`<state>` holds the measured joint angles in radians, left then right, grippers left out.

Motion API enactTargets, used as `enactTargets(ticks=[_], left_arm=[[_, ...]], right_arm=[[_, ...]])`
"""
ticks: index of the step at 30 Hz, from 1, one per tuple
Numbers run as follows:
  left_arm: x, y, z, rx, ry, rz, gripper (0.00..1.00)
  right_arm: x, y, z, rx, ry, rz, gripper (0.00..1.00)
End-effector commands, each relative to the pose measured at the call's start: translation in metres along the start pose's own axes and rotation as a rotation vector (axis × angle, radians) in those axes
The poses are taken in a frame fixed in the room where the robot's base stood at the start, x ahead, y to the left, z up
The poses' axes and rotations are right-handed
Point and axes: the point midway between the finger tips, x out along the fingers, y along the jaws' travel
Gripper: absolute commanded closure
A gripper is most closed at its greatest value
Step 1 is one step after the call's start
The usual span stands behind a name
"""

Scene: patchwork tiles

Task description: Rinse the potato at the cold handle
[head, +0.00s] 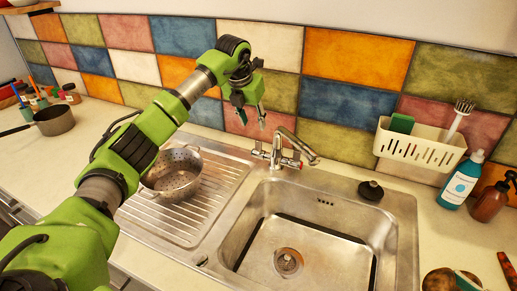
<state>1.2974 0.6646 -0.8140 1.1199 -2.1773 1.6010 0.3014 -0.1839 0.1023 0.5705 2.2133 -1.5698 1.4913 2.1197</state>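My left gripper (252,118) hangs above and slightly left of the tap, in front of the tiled wall. Its fingers are apart with nothing between them. The chrome mixer tap (285,147) stands behind the basin, with a small handle on each side. The right handle (291,162) has a red mark; the colour mark on the left handle (258,152) is too small to tell. A brown, potato-like thing (436,281) lies at the bottom right edge, partly cut off. My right gripper is out of view.
The steel basin (268,207) is empty, its drain (288,262) open. A colander (174,174) stands on the drainboard. A black stopper (370,190) sits at the rim. A white caddy (420,146), a blue bottle (462,182) and a brown bottle (490,199) are at the right.

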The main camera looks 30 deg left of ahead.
Motion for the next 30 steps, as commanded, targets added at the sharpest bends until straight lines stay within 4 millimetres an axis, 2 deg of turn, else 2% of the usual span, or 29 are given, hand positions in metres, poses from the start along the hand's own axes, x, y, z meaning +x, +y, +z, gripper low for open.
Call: enactTargets(ticks=[7, 18, 24, 30], left_arm=[[0.026, -0.001, -0.001, -0.001, 0.005, 0.0, 0.65], [0.098, -0.001, -0.001, -0.002, 0.003, -0.001, 0.65], [0.116, 0.0, 0.0, -0.001, 0.001, 0.0, 0.65], [0.121, 0.0, -0.001, -0.001, 0.0, 0.0, 0.65]], right_arm=[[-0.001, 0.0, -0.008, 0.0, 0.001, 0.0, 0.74], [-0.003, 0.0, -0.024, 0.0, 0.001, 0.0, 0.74], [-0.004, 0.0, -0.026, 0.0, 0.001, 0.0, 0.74], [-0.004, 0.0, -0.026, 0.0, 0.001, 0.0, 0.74]])
